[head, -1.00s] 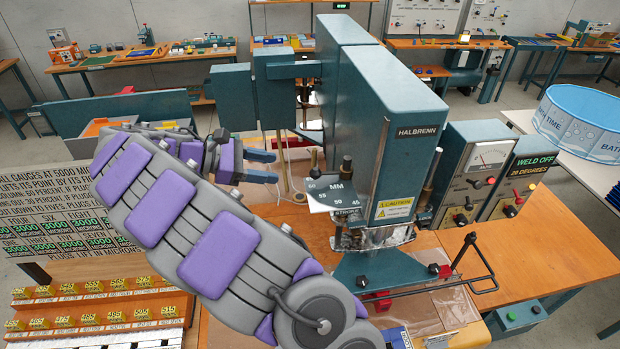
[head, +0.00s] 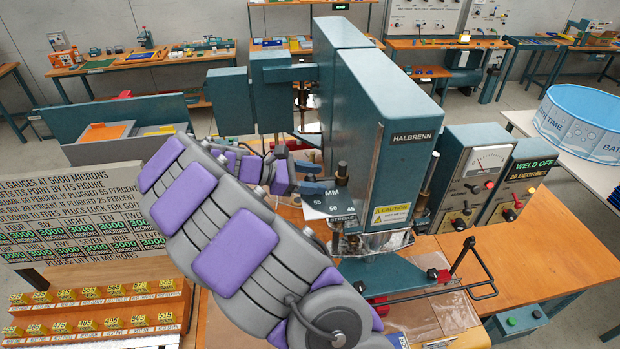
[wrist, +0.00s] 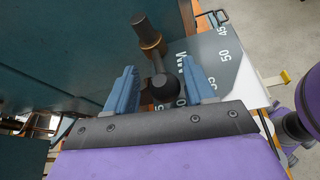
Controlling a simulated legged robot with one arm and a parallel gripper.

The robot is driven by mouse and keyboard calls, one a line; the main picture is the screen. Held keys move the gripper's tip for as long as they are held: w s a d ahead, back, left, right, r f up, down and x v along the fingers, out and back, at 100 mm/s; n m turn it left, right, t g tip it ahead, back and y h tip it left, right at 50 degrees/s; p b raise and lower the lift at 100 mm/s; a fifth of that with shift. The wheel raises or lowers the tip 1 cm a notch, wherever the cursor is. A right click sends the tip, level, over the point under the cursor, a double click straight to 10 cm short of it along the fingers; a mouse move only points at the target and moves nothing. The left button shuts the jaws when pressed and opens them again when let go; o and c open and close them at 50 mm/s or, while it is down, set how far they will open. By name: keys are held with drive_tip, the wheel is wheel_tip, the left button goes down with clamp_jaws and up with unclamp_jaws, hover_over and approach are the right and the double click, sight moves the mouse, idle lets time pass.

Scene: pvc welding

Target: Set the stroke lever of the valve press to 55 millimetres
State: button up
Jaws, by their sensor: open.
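The valve press (head: 385,150) is a tall teal machine marked HALBRENN. In the wrist view the plate (wrist: 232,75) lies right of the stroke lever. The lever (wrist: 163,87) has a dark ball knob and runs from a brassy pivot post (wrist: 149,37). The knob is beyond the 55, near the partly hidden 60 end. My gripper (wrist: 159,70) is open, its two blue fingers on either side of the knob; contact is unclear.
The press's body wall (wrist: 60,60) stands close on the left in the wrist view. A weld control box (head: 475,180) and an orange bench (head: 545,240) are to the right. A rack of yellow gauges (head: 95,310) and a lettered board (head: 80,220) stand at left.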

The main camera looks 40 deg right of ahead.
drive_tip(key=shift+d, duration=0.2)
drive_tip(key=shift+c, duration=0.6)
drive_tip(key=shift+a+r, duration=0.15)
drive_tip(key=shift+a, duration=0.75)
drive_tip(key=c, duration=0.4)
drive_tip(key=shift+a, duration=0.1)
drive_tip(key=c, duration=0.3)
clamp_jaws()
